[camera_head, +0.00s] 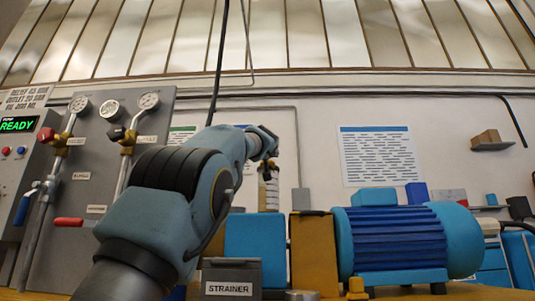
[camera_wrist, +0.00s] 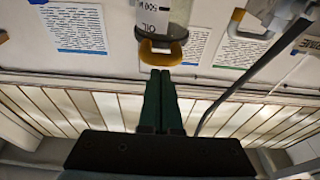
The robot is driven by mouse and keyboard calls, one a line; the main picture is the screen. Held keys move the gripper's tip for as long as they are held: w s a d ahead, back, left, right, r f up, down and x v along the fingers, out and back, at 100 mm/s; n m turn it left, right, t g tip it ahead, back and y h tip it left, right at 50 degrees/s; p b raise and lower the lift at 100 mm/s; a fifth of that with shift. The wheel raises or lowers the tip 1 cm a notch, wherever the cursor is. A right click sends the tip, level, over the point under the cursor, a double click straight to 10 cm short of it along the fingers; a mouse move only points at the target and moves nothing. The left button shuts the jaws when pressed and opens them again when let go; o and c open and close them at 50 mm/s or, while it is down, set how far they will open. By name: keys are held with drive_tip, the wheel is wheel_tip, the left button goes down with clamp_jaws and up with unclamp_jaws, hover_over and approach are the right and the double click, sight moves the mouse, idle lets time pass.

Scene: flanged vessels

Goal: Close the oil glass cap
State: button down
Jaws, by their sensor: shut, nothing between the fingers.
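The oil glass (camera_wrist: 162,14) is a clear cylinder marked "OIL" at the top middle of the wrist view, which is upside down. A yellow cap (camera_wrist: 174,54) is at its end, with a dark gap and a pale part beside it. I cannot tell how far the cap is open. My gripper (camera_wrist: 161,73) has its two dark green fingers together and empty. The tips point at the cap and appear close to it or touching it. In the head view the glass (camera_head: 268,196) is small and partly hidden below my gripper (camera_head: 271,157).
A grey panel (camera_head: 106,208) with gauges, valves and levers stands at left. A blue motor (camera_head: 400,240) fills the lower right, beside a yellow block (camera_head: 313,255). The strainer box (camera_head: 232,275) is low in the middle. A dark pipe (camera_wrist: 245,75) runs right of my fingers.

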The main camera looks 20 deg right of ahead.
drive_tip(key=s+a+f+b, duration=0.3)
drive_tip(key=s+b, duration=0.3)
drive_tip(key=b, duration=0.2)
drive_tip(key=shift+s+a+f, duration=0.25)
drive_tip(key=shift+s+f, duration=0.1)
drive_tip(key=shift+f, duration=0.45)
